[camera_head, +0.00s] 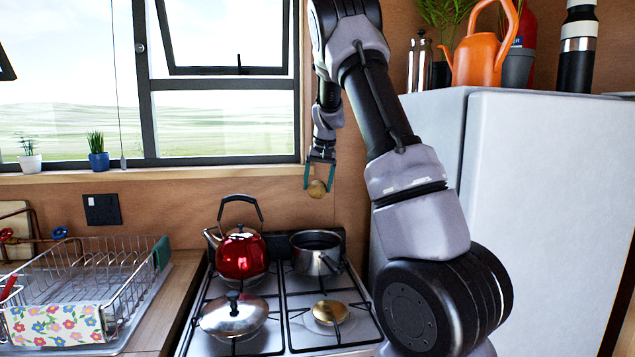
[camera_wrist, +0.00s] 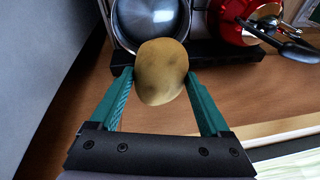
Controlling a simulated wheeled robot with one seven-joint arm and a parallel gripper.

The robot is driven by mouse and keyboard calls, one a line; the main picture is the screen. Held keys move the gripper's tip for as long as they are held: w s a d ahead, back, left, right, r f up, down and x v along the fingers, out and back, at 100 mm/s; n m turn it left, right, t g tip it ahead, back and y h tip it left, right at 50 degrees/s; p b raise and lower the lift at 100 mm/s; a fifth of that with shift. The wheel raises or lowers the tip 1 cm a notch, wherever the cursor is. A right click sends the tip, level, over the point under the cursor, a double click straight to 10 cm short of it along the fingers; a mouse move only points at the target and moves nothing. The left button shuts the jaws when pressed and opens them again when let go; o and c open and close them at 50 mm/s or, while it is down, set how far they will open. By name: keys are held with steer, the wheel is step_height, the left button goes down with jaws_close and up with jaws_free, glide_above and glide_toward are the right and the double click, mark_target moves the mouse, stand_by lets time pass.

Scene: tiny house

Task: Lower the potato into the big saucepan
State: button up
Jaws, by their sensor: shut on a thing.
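The potato (camera_head: 317,189) is brown and round. My gripper (camera_head: 319,182) is shut on it and holds it in the air, above and behind the stove. In the wrist view the potato (camera_wrist: 162,72) sits between the two green fingers of my gripper (camera_wrist: 160,80). An open steel saucepan (camera_head: 316,252) with a dark handle stands on the back right burner, below the potato and apart from it. In the wrist view the saucepan (camera_wrist: 143,22) lies beyond the potato, which covers part of its rim.
A red kettle (camera_head: 242,252) stands beside the saucepan on the back left burner. A lidded pan (camera_head: 234,314) is on the front left burner. The front right burner (camera_head: 330,312) is bare. The fridge (camera_head: 555,200) stands to the right, the window (camera_head: 220,85) behind.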

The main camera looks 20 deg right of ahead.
step_height(320, 180, down, 9)
steer(key=shift+r, duration=0.15)
stand_by(0.9)
steer(key=shift+f, duration=5.25)
steer(key=shift+f, duration=2.5)
steer(key=o, duration=1.3)
steer(key=shift+o, duration=0.2)
steer(key=shift+r, duration=0.1)
